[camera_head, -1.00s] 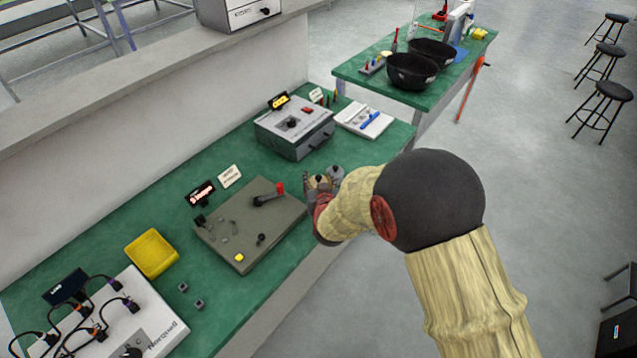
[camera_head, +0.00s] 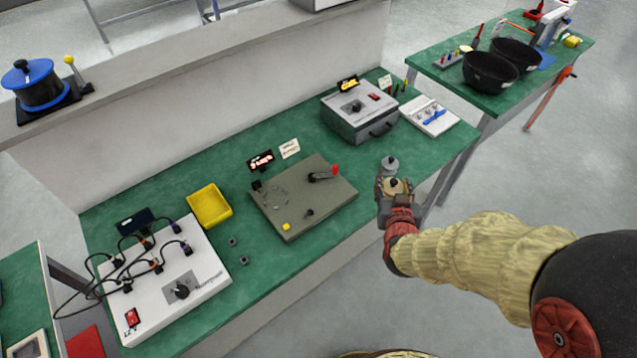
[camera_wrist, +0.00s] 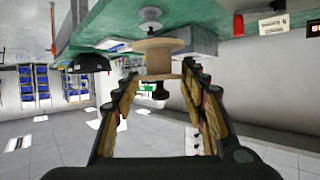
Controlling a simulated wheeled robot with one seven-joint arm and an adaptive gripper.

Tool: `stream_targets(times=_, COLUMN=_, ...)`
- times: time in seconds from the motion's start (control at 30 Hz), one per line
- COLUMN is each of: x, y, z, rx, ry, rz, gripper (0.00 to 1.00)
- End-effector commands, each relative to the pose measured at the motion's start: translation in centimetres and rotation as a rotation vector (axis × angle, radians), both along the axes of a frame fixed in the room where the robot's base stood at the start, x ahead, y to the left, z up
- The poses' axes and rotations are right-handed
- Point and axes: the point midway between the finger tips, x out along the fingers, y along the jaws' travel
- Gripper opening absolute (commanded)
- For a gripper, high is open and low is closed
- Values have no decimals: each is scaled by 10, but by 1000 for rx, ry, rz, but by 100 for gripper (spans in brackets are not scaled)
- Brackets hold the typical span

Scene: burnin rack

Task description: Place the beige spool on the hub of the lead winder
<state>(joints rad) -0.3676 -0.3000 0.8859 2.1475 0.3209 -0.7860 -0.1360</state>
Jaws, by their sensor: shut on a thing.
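The beige spool (camera_head: 394,186), with a dark knob on top, is between the fingers of my gripper (camera_head: 394,194), at the front edge of the green bench. My gripper is shut on it. A grey-brown plate (camera_head: 290,212) with a red-handled crank (camera_head: 324,174) and small pegs lies left of my gripper. I cannot tell for certain that it is the lead winder, or which part is its hub.
A grey box instrument (camera_head: 358,115) stands behind, with a white tray (camera_head: 430,116) to its right. A yellow bin (camera_head: 209,205) and a white cabled unit (camera_head: 178,280) are at left. A blue drum (camera_head: 40,84) sits on the ledge. Some bench between plate and gripper is clear.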

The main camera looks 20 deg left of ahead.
Motion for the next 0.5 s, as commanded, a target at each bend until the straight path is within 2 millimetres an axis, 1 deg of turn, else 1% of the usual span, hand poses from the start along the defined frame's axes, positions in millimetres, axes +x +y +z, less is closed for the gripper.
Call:
stream_targets(times=0.07, x=-2, y=5, z=0, rx=0, ry=0, rz=11, gripper=18)
stream_targets(times=0.17, x=-7, y=24, z=1, rx=1, ry=0, rz=46, gripper=18)
stream_targets(times=0.27, x=-17, y=56, z=4, rx=2, ry=0, rz=110, gripper=18)
stream_targets(times=0.3, x=-22, y=72, z=6, rx=3, ry=0, rz=140, gripper=18)
stream_targets(times=0.37, x=-32, y=96, z=9, rx=4, ry=0, rz=181, gripper=18)
stream_targets(times=0.4, x=-38, y=111, z=12, rx=4, ry=0, rz=208, gripper=18)
stream_targets(times=0.47, x=-49, y=133, z=15, rx=4, ry=1, rz=245, gripper=18)
stream_targets(times=0.5, x=-57, y=147, z=17, rx=4, ry=1, rz=269, gripper=18)
